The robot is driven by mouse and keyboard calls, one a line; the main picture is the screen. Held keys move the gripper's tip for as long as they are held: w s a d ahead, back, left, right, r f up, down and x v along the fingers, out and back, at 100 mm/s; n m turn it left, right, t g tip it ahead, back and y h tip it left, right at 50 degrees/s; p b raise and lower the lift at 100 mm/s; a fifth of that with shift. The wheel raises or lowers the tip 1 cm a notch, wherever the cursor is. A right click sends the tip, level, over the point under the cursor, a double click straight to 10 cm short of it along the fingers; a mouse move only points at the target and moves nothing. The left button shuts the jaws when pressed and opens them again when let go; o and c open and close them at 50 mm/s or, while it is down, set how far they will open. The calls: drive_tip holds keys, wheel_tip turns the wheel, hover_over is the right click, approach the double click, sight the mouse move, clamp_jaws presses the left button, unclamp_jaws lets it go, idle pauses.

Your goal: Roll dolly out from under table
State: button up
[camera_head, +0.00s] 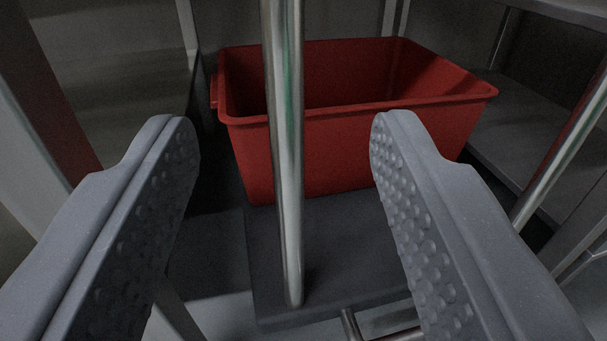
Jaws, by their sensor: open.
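The dolly (350,245) is a flat dark grey platform low on the floor. A shiny upright metal pole (288,180) stands at its near side, and I take it for the dolly's handle. A red open bin (340,155) sits on the platform behind the pole and looks empty inside. My gripper (282,135) is open, with one grey studded finger on each side of the pole. Neither finger visibly touches the pole. The dolly's wheels are hidden. The table's top is not clearly in view.
Grey shelving or panels (120,70) stand at the left, with a pale upright post (40,130) nearer. A grey shelf (530,145) and a slanting metal tube (565,145) are at the right. A short metal bar (350,325) shows at the bottom. Pale floor (215,310) shows in front.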

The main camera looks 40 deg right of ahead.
sight(283, 38)
drive_tip(key=b+x, duration=0.2)
drive_tip(key=x, duration=1.1)
drive_tip(key=shift+w+d, duration=0.2)
drive_tip(key=shift+w, duration=0.15)
clamp_jaws()
idle(1.0)
